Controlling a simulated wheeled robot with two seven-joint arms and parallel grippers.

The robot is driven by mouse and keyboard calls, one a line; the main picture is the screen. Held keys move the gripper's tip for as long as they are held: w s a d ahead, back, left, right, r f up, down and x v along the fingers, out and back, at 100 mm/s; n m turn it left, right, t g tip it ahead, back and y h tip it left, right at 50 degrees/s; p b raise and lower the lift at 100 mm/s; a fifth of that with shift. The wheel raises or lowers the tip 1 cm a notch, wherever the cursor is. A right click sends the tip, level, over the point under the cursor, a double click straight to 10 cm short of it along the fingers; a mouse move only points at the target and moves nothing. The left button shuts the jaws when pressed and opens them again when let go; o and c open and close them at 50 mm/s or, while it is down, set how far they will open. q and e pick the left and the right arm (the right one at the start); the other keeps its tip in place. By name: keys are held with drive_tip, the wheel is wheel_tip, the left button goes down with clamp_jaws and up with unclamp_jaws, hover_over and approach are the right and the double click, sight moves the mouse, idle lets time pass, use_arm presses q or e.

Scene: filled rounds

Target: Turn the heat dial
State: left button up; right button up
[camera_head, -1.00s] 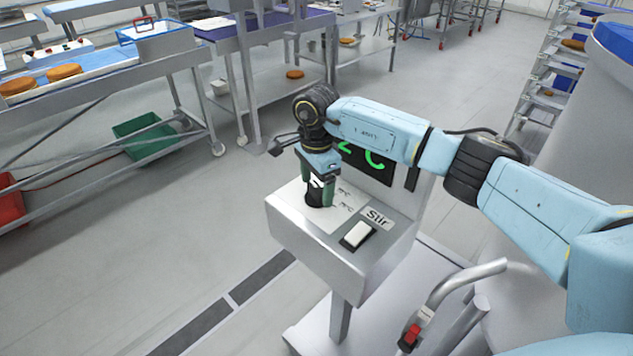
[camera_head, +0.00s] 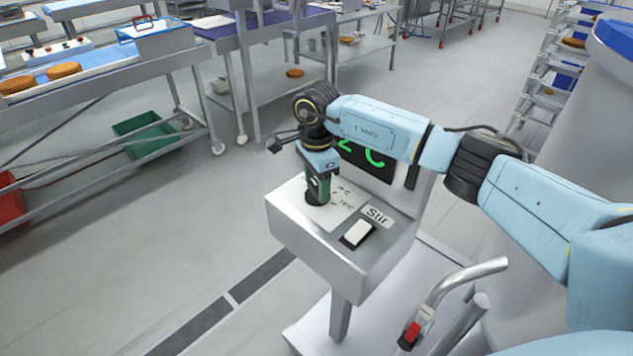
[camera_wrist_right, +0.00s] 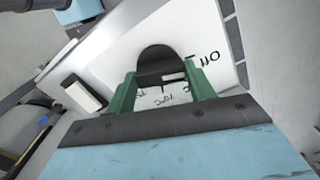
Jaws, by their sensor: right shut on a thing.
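The heat dial is a black round knob on the sloped top of a grey metal control box (camera_head: 310,242). It shows in the right wrist view as a dark knob (camera_wrist_right: 156,62) with a pale mark, on a white plate with temperature marks. My right gripper (camera_head: 317,192) comes down on it from above, its green fingers on either side, shut on the dial. The same fingers show in the right wrist view (camera_wrist_right: 160,92). Most of the dial is hidden by the gripper in the head view. My left gripper is not in view.
A white Stir switch (camera_head: 358,233) sits right of the dial. A dark display (camera_head: 370,160) with green characters stands behind, partly covered by my arm. Open floor lies left.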

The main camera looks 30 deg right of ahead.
drive_tip(key=m+b, duration=0.1)
drive_tip(key=m, duration=0.3)
drive_tip(key=shift+m, duration=0.4)
drive_tip(key=m, duration=0.4)
drive_tip(key=shift+d+r+m, duration=0.1)
drive_tip(key=shift+m, duration=0.2)
drive_tip(key=m, duration=0.9)
drive_tip(key=shift+d+p, duration=0.1)
drive_tip(key=shift+p, duration=0.25)
drive_tip(key=shift+m, duration=0.4)
drive_tip(key=o, duration=1)
drive_tip(key=shift+c, duration=0.2)
